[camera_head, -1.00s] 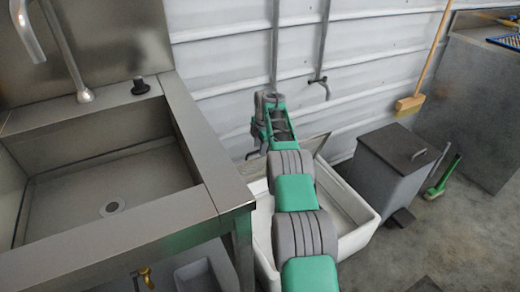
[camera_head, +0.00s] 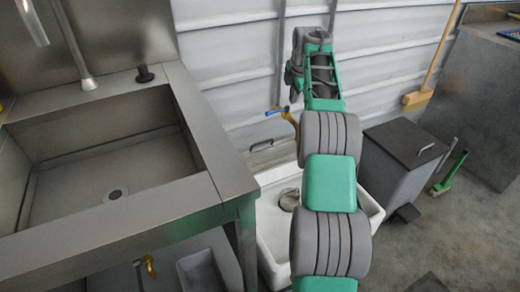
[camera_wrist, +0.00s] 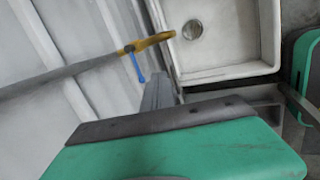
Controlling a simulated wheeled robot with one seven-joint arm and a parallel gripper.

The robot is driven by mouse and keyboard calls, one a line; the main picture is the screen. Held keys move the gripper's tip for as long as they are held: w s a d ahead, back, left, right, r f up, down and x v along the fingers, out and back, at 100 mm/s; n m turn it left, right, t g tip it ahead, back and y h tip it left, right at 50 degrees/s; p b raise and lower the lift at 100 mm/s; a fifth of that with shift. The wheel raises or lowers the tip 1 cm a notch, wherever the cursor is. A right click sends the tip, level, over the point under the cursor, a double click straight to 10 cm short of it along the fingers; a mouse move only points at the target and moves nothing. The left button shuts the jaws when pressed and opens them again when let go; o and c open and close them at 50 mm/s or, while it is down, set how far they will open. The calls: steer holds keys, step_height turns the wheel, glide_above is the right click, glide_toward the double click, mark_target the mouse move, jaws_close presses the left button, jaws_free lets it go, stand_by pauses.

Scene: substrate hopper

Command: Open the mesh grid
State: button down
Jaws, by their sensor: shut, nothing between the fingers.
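The mesh grid (camera_head: 272,153) stands raised at the back edge of the white basin (camera_head: 268,222) in the head view, close to the wall. Its right part is hidden behind my arm.
A wall tap with a blue handle (camera_head: 276,111) sits just below my gripper. A steel sink (camera_head: 115,190) stands left. A grey lidded bin (camera_head: 403,150), a broom (camera_head: 417,99) and a green brush (camera_head: 441,186) are right.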

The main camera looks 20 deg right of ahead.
steer(key=s+a+f+m+b, duration=0.1)
steer(key=s+f, duration=0.1)
steer(key=s, duration=0.3)
steer(key=s+a+f+m, duration=0.1)
steer(key=s+f, duration=0.2)
steer(key=s, duration=0.1)
steer(key=s+a+f+m+t+y, duration=0.1)
steer(key=s+a+f+m, duration=0.1)
steer(key=a+f+m, duration=0.4)
steer(key=s+a+f+m+t+y, duration=0.1)
steer(key=s+a+f+m+y, duration=0.15)
steer(key=a+f+m, duration=0.4)
steer(key=w+d+f+m+t+h+b, duration=0.1)
steer(key=w+f+m+t+b, duration=0.1)
steer(key=w+m, duration=0.6)
steer(key=w+d+f+m+t+h+b, duration=0.1)
steer(key=w+f+m+t+b, duration=0.1)
steer(key=w+m, duration=0.6)
steer(key=shift+w+d+f+m+b, duration=0.3)
steer(key=shift+m+b, duration=0.5)
steer(key=shift+m, duration=1.25)
